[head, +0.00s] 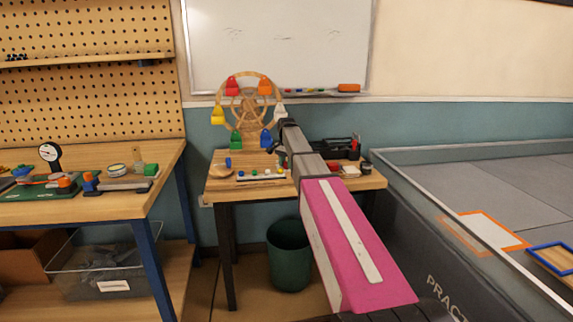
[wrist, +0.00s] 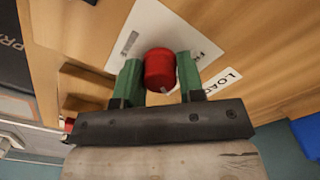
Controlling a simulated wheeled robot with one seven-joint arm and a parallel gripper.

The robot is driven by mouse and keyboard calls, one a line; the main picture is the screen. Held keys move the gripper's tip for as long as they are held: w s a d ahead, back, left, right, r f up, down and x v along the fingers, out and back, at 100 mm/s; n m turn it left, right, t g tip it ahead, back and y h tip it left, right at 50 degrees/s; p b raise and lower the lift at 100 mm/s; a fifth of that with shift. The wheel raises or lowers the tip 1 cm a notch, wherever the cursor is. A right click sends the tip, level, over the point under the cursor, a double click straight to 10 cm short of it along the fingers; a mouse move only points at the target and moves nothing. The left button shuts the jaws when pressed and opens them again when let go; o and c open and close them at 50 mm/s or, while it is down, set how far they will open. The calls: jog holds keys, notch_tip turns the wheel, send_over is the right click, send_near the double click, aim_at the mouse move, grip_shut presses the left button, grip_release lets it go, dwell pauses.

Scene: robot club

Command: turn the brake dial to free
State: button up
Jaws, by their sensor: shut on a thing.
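The brake dial (wrist: 158,68) is a red round knob on a white plate (wrist: 150,25) in the wrist view. A small pale mark shows at the knob's lower edge. The plate's lettering is mostly hidden or too small to read. My gripper (wrist: 159,63) has green fingers, one on each side of the knob, shut on it. In the head view my arm reaches to the small wooden table (head: 290,190), to the toy Ferris wheel (head: 251,88) with coloured cabins. The dial cannot be made out there.
A label reading LOAD (wrist: 222,82) lies right of the dial plate. In the head view a workbench (head: 90,208) with tools stands at the left. A green bin (head: 290,250) stands under the table. A walled practice field (head: 470,170) is at the right.

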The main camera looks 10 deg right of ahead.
jog(key=n, duration=1.3)
jog(key=shift+n, duration=0.3)
dwell(0.5)
jog(key=o, duration=0.9)
notch_tip(320, 180, up, 11)
jog(key=shift+f, duration=0.1)
